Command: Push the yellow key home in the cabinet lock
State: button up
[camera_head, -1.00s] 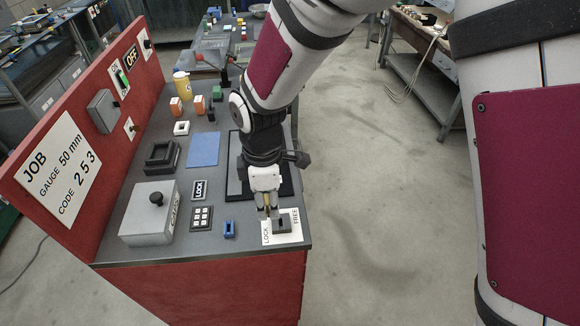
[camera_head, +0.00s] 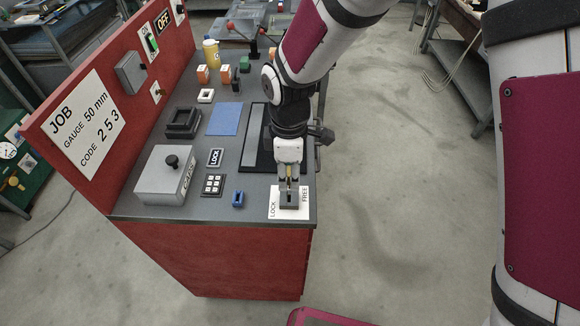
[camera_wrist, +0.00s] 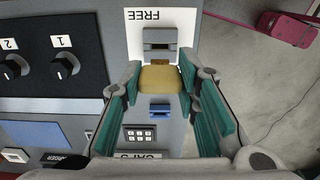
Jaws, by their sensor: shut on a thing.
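The yellow key (camera_wrist: 158,78) is between my gripper's teal-padded fingers in the wrist view. My gripper (camera_head: 289,184) is shut on it and points down at the near end of the bench. The grey lock block (camera_wrist: 160,40) is just past the key, on a white plate (camera_wrist: 133,19) marked FREE. In the head view the lock (camera_head: 290,204) sits right below my fingertips, on the plate with LOCK and FREE labels. The key's narrow end meets or nearly meets the lock face. How deep it sits in the slot I cannot tell.
A blue slotted block (camera_head: 238,199), a keypad (camera_head: 213,185) and a grey box with a black knob (camera_head: 165,176) stand left of the lock. A red panel (camera_head: 115,105) rises along the bench's left side. Open floor lies to the right.

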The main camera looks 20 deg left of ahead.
aim_at(289, 171)
jog(key=shift+f+b, duration=0.5)
jog(key=shift+f, duration=1.5)
jog(key=shift+f+b, duration=0.5)
jog(key=shift+f, duration=0.75)
dwell(0.3)
jog(key=o, duration=1.1)
notch_tip(289, 171, up, 12)
